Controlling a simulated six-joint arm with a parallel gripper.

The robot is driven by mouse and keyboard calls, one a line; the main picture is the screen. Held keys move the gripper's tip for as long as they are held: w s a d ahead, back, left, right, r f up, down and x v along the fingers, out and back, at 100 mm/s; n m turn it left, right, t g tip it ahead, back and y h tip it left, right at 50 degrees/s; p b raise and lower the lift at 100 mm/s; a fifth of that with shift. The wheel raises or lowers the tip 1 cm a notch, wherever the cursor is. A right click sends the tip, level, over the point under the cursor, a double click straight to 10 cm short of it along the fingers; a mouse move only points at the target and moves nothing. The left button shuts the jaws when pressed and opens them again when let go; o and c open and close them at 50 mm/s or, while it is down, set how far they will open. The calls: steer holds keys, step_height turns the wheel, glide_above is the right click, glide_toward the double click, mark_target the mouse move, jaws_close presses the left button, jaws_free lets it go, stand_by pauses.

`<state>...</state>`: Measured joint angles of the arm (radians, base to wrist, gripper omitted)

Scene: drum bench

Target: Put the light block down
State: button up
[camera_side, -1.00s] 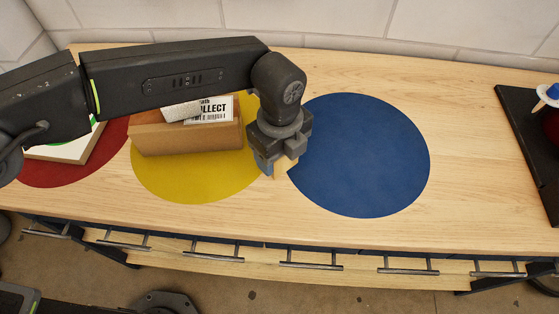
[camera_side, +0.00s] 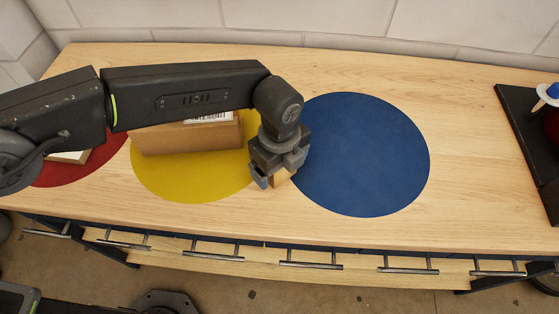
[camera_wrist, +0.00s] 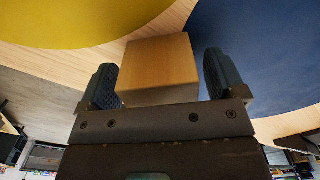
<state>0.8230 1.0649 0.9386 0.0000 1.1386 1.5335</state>
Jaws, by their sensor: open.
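The light block (camera_wrist: 160,66) is a pale wooden block, seen between the two fingers of my gripper (camera_wrist: 162,85) in the wrist view. A gap shows between the block and the right finger; the left finger is very close to it. In the side view my gripper (camera_side: 273,176) is low over the bench between the yellow and blue discs. A small part of the block (camera_side: 281,177) shows below and between the fingers there. Its underside is hidden, so I cannot tell exactly how it meets the bench. My gripper is open around it.
A blue disc (camera_side: 365,155) lies right of my gripper and a yellow disc (camera_side: 190,180) lies left. A cardboard box (camera_side: 190,138) with a label stands on the yellow disc. A red disc (camera_side: 95,170) is farther left. A black tray (camera_side: 525,140) is at the far right.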

step_height(320, 180, up, 12)
steer(key=r, duration=0.1)
steer(key=a+r+n+t, duration=0.1)
steer(key=a+r+n, duration=0.35)
steer(key=a, duration=0.35)
steer(key=a+r+n+t+h, duration=0.1)
steer(key=a+r+n, duration=0.35)
steer(key=a, duration=0.35)
steer(key=a+r+n, duration=0.3)
steer(key=a+r, duration=0.2)
steer(key=a, duration=0.2)
steer(key=s+a+r+n+t, duration=0.1)
steer(key=s+a+n, duration=0.2)
steer(key=a, duration=0.2)
steer(key=s+a+n+t, duration=0.1)
steer(key=s+a+n, duration=0.2)
steer(key=a, duration=0.3)
steer(key=s+a+f+n, duration=0.3)
steer(key=s+a+n, duration=0.1)
steer(key=s, duration=0.1)
steer(key=s+a+f+n+t+y, duration=0.1)
steer(key=s+a+f+n, duration=0.1)
steer(key=s+a+n, duration=0.2)
steer(key=shift+s+f+n+t, duration=0.3)
steer(key=shift+s+f+n, duration=0.15)
steer(key=shift+s, duration=0.4)
